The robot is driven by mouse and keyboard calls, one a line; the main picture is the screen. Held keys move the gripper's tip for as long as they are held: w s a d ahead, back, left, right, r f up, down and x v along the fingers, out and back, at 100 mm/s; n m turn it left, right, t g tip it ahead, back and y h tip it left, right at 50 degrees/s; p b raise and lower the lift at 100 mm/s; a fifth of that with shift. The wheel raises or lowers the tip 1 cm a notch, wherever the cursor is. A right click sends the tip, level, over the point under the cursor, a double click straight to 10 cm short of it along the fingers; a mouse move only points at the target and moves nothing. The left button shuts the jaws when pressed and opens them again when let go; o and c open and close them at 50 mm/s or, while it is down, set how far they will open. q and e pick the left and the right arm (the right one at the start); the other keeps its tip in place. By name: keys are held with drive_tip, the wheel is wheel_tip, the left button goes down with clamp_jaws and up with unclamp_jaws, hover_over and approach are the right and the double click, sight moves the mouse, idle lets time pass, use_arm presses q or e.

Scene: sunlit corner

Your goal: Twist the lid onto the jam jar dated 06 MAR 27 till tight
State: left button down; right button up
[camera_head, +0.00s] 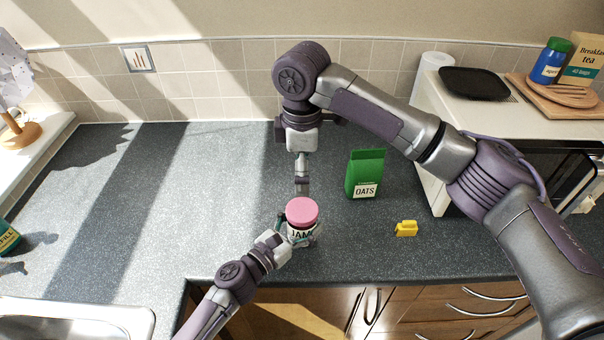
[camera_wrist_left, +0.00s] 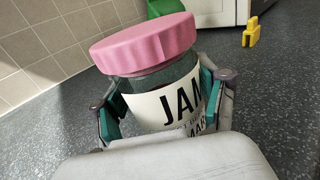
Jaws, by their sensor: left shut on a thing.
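The jam jar (camera_head: 301,233) stands near the counter's front edge, with a white label reading "JAM". In the left wrist view the jar (camera_wrist_left: 160,104) shows "MAR" on its lower label; the rest of the date is hidden. The pink lid (camera_head: 302,210) sits on top of the jar, and it also shows in the left wrist view (camera_wrist_left: 143,43). I cannot tell how tight it is. My left gripper (camera_head: 294,236) is shut on the jar's sides, below the lid. My right gripper (camera_head: 302,186) points down just behind the lid in the head view; its fingers are too small to read.
A green oats packet (camera_head: 366,174) stands right of the jar, and a small yellow object (camera_head: 406,229) lies nearer the front. A microwave (camera_head: 520,150) stands at the right. A sink (camera_head: 75,318) is at the front left. The counter left of the jar is clear.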

use_arm(q)
unclamp_jaws()
drive_tip(key=v, duration=1.2)
idle(0.3)
